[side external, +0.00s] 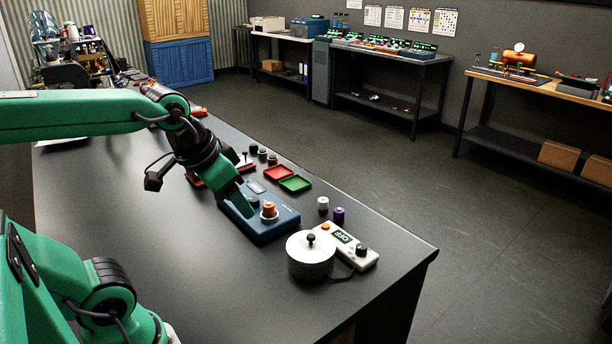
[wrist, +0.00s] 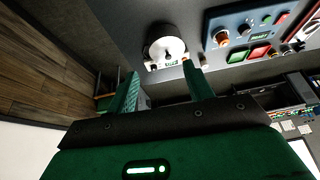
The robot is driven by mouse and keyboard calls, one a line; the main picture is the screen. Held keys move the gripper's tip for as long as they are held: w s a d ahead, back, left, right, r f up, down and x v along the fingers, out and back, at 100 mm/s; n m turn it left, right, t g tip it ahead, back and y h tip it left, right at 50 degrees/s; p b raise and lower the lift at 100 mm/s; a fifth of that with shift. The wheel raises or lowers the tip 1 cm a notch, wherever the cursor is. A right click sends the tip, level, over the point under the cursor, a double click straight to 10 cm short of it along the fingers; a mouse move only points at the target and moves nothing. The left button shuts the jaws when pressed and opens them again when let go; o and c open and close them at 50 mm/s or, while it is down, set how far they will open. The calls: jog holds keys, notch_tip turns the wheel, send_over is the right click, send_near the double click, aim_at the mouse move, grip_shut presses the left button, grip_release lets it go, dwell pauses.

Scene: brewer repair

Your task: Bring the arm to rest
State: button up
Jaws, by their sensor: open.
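My gripper (side external: 241,212) is over the left part of the blue device (side external: 271,228) in the side external view. Whether it touches the device cannot be told there. In the wrist view the two green fingers (wrist: 162,84) stand apart with nothing between them. The blue device (wrist: 226,24) has an orange knob (side external: 269,209) and a small display on top. My arm reaches in from the left above the black table (side external: 150,240).
A lidded silver pot (side external: 309,262) stands beside a white controller (side external: 350,256) with a display, near the front. Red (side external: 279,173) and green (side external: 295,184) trays lie behind the device. White (side external: 323,204) and purple (side external: 338,215) parts stand right.

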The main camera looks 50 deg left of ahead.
jog(key=shift+s+d+f, duration=0.25)
jog(key=shift+s+d, duration=0.1)
jog(key=shift+s, duration=0.25)
jog(key=shift+s+d+f, duration=0.25)
jog(key=shift+s+d, duration=0.05)
jog(key=shift+s, duration=0.25)
